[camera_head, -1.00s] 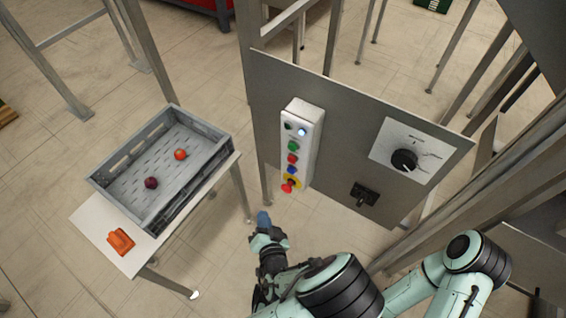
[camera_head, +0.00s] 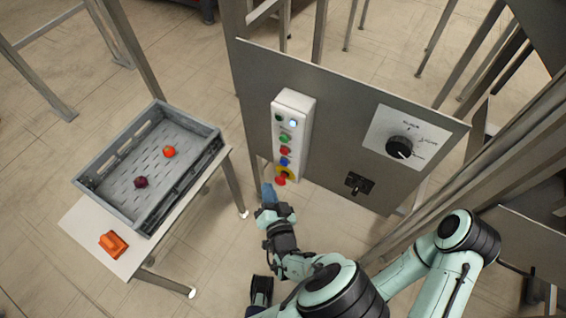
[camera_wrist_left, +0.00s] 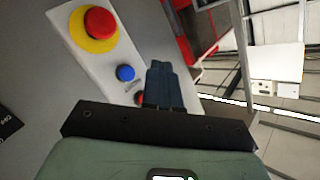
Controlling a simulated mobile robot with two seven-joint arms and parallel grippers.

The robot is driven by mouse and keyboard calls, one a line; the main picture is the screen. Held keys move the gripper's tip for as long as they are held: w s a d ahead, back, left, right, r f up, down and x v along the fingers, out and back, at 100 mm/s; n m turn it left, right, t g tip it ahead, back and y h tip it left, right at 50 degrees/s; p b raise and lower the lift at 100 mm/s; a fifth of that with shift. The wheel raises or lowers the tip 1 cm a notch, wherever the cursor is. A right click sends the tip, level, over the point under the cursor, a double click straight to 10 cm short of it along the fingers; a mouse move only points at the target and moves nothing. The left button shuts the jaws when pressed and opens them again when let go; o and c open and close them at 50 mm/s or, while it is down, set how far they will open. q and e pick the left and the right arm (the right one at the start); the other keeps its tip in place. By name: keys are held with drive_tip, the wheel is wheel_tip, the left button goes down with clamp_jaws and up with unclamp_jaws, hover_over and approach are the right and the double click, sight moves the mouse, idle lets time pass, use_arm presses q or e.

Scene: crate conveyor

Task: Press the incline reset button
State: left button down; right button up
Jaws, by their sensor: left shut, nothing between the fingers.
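The white button box (camera_head: 305,130) is fixed upright to the grey panel, with a lit lamp (camera_head: 292,123), a green button (camera_head: 285,138), a red button (camera_head: 285,151), a blue button (camera_head: 284,162) and a red emergency knob (camera_head: 281,180) on yellow. I cannot read which is the incline reset. My left gripper (camera_head: 268,190) is shut and empty, beside the box's lower end. In the left wrist view its blue fingers (camera_wrist_left: 166,85) are close to the blue button (camera_wrist_left: 125,73) and partly cover the red button (camera_wrist_left: 139,99). Contact cannot be told.
A black dial (camera_head: 399,148) and a black switch (camera_head: 358,184) are on the grey panel (camera_head: 335,130). At left, a grey crate (camera_head: 105,165) holding two round items stands on a white table (camera_head: 85,235) with an orange object (camera_head: 113,243).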

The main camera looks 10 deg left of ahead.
sight(284, 163)
use_arm(q)
drive_tip(key=shift+w+d, duration=0.3)
drive_tip(key=shift+w, duration=0.55)
drive_tip(key=shift+w+d, duration=0.35)
drive_tip(key=shift+w, duration=0.55)
drive_tip(key=shift+w+d, duration=0.3)
drive_tip(key=shift+w, duration=0.55)
drive_tip(key=shift+w, duration=0.15)
drive_tip(key=shift+w+d+p, duration=0.1)
drive_tip(key=shift+w+p, duration=0.15)
drive_tip(key=shift+p, duration=0.1)
drive_tip(key=shift+w+d, duration=0.2)
drive_tip(key=shift+w, duration=0.2)
idle(0.7)
drive_tip(key=shift+s+a+p, duration=0.3)
drive_tip(key=shift+s+p, duration=0.05)
drive_tip(key=shift+s, duration=0.45)
drive_tip(key=shift+s, duration=0.1)
